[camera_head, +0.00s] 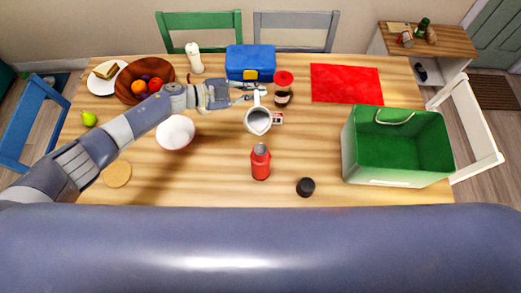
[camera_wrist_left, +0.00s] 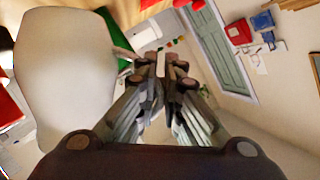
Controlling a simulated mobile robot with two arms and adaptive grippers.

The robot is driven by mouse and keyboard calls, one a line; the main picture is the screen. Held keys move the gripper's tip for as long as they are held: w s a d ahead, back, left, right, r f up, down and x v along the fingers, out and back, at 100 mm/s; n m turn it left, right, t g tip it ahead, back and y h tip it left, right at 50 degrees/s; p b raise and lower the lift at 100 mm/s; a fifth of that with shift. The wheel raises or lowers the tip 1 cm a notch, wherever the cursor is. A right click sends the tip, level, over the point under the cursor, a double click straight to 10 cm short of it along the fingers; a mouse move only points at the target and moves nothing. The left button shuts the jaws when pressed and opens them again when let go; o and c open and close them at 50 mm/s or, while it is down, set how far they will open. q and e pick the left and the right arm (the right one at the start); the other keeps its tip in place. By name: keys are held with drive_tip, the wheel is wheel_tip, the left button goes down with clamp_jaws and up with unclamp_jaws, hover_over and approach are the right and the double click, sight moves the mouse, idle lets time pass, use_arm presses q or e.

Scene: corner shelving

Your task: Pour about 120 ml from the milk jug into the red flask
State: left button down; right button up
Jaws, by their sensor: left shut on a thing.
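The milk jug (camera_head: 258,121) is pale grey-white, with its open mouth showing towards my head camera. It is held near the middle of the table; I cannot tell its exact height or tilt. My left gripper (camera_head: 250,92) is shut on its handle, at the jug's far side. In the left wrist view the jug (camera_wrist_left: 65,80) fills the left side, and the fingertips (camera_wrist_left: 160,68) close around a pale strip of handle. The red flask (camera_head: 260,162) stands upright and open-topped on the table, nearer than the jug and apart from it. My right gripper is out of view.
A black cap (camera_head: 305,187) lies right of the flask. A white bowl (camera_head: 175,132) stands to the left, under my arm. A red-lidded jar (camera_head: 283,90), a small box (camera_head: 278,118) and a blue lunchbox (camera_head: 250,63) are behind. A green crate (camera_head: 398,165) stands at right.

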use_arm(q)
drive_tip(key=w+f+n+g+b, duration=0.2)
drive_tip(key=w+f+n+b, duration=0.2)
drive_tip(key=f+b, duration=0.3)
drive_tip(key=shift+g+b, duration=0.3)
drive_tip(key=shift+b, duration=0.55)
drive_tip(key=shift+w+a, duration=0.1)
